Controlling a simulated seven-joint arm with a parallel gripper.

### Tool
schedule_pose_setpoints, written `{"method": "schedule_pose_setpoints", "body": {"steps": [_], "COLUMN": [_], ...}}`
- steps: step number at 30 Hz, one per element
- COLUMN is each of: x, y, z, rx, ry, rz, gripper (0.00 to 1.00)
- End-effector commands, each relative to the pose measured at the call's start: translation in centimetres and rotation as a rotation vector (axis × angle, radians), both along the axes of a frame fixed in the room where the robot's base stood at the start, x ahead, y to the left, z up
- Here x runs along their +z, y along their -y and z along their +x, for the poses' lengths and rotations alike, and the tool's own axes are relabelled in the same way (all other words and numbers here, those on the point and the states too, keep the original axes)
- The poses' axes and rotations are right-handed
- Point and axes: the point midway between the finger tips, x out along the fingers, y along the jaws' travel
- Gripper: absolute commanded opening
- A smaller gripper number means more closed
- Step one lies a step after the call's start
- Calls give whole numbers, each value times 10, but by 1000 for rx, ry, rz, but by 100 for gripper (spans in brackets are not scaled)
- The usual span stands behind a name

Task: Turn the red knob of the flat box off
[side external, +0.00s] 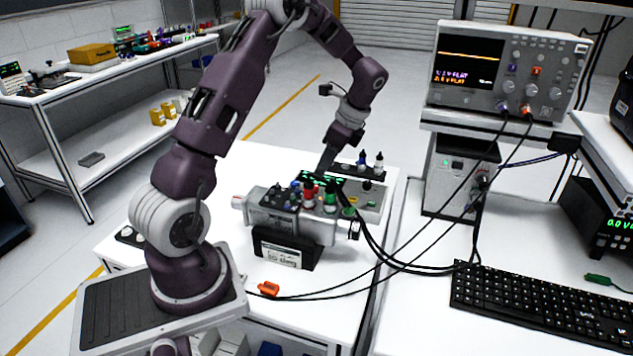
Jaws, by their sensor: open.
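Which way the red knob is turned is too small to tell. My gripper (323,172) points down just above and behind the red and green knobs. It is open and seems to hold nothing. The fingertips are small and dark here, and I cannot tell whether they touch anything on the box.
Several dark switches (283,198) crowd the box's left part. Black cables run from the box's right to the oscilloscope (507,70). A small orange piece (268,288) lies nearer. A keyboard (545,305) is at right.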

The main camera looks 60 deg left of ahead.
Motion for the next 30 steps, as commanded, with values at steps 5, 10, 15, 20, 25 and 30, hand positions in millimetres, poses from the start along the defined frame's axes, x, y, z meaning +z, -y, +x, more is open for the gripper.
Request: {"method": "schedule_pose_setpoints", "body": {"steps": [5, 10, 15, 20, 25, 30], "x": [-29, -56, -65, -65, -65, -64], "y": [-9, -17, -20, -20, -20, -20], "z": [-9, -15, -18, -17, -17, -17], "rx": [-3, -2, -2, -1, -1, -1], "ry": [-9, -6, -2, -2, -2, -1], "rz": [-4, -3, -2, -2, -2, -1], "gripper": [44, 44, 44, 44, 15, 0]}}
